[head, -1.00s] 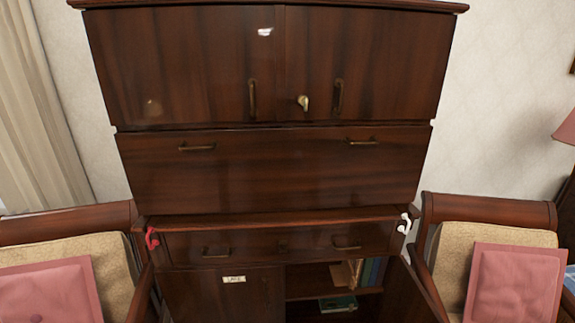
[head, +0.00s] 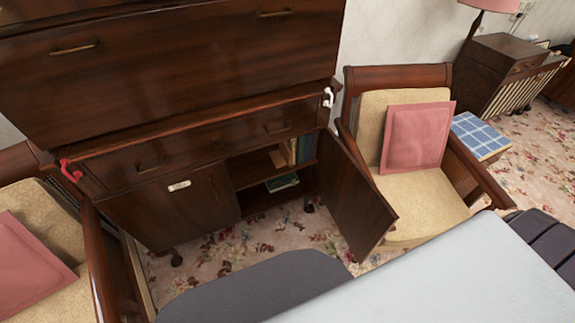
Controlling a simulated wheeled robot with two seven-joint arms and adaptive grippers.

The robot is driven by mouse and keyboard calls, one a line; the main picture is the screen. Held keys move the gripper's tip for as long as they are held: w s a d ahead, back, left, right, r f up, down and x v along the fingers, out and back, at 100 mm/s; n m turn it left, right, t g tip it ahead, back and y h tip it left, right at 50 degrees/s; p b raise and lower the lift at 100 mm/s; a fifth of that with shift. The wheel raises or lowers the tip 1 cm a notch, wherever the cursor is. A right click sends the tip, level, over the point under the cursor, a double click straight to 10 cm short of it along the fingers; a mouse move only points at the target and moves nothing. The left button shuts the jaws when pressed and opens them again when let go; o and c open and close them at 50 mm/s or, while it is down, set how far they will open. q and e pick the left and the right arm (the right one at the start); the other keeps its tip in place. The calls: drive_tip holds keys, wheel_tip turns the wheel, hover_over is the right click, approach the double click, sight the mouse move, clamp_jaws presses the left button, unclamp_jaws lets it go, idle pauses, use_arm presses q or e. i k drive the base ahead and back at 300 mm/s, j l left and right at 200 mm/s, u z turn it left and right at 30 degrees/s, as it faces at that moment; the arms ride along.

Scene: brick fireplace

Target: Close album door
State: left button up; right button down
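A dark wooden cabinet (head: 200,130) stands ahead. Its lower right door (head: 355,200) is swung open towards me, hinged at the cabinet's right side. Behind it the open compartment shows a shelf with several upright books (head: 300,149) and a green book (head: 283,183) lying lower down. The lower left door (head: 150,212) is closed and bears a small white label (head: 179,186). Neither of my grippers is in view, so their state does not show.
An armchair (head: 425,205) with a pink cushion (head: 416,136) stands just right of the open door. Another armchair (head: 30,215) is at the left. A small blue-checked table (head: 478,135) is at the right. Flowered carpet (head: 235,255) lies free before the cabinet.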

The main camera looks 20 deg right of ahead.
sight(362, 214)
drive_tip(key=l, duration=0.45)
drive_tip(key=k+l+u, duration=0.15)
drive_tip(key=l, duration=0.7)
drive_tip(key=k+l+u, duration=0.15)
drive_tip(key=l, duration=0.65)
drive_tip(key=k+l+u, duration=0.15)
drive_tip(key=l, duration=0.25)
drive_tip(key=k+l, duration=0.1)
drive_tip(key=l, duration=0.3)
drive_tip(key=k+l+u, duration=0.1)
drive_tip(key=l, duration=0.3)
